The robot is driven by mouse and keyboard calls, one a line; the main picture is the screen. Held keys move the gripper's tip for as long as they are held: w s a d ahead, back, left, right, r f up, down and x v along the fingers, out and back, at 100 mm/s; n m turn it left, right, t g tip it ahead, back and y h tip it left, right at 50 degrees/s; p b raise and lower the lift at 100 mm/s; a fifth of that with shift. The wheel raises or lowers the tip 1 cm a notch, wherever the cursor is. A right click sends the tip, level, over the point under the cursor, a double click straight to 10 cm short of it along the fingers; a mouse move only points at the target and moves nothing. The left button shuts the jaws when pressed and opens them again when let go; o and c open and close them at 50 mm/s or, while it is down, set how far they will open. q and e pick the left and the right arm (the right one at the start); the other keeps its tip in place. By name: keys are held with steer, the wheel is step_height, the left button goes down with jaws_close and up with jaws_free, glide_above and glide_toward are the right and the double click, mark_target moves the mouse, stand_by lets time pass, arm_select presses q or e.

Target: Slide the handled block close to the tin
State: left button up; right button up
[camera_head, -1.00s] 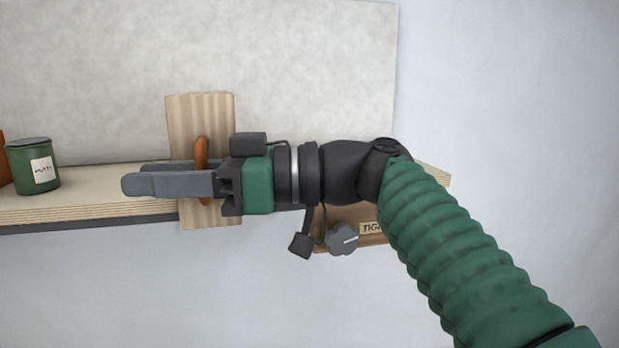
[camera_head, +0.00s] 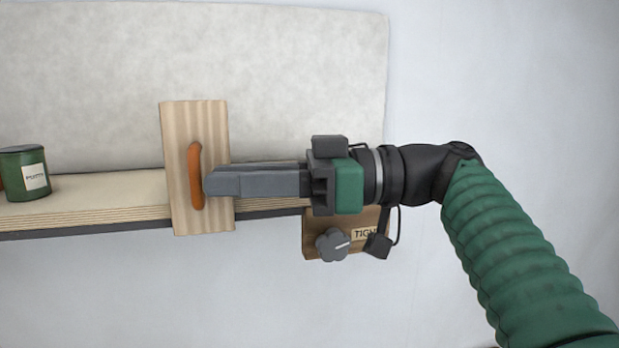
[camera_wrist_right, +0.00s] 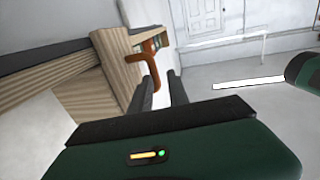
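The handled block (camera_head: 219,140) is an upright pale wooden board with an orange-brown handle (camera_head: 195,175). It stands at the front of the shelf, to the right of the green tin (camera_head: 26,175) with a pale label, with a gap between them. My right gripper (camera_head: 206,183) is just right of the handle, empty, its fingers pointing left.
The plywood shelf (camera_head: 95,200) has a bare stretch between tin and block. An orange-brown thing (camera_head: 1,182) is cut off at the left edge. Below the shelf's right end hangs a brown panel with a grey knob (camera_head: 333,245) and a partly hidden label.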

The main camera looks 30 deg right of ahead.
steer(key=p+v, duration=0.1)
steer(key=v, duration=0.7)
stand_by(0.4)
steer(key=shift+d+f, duration=0.1)
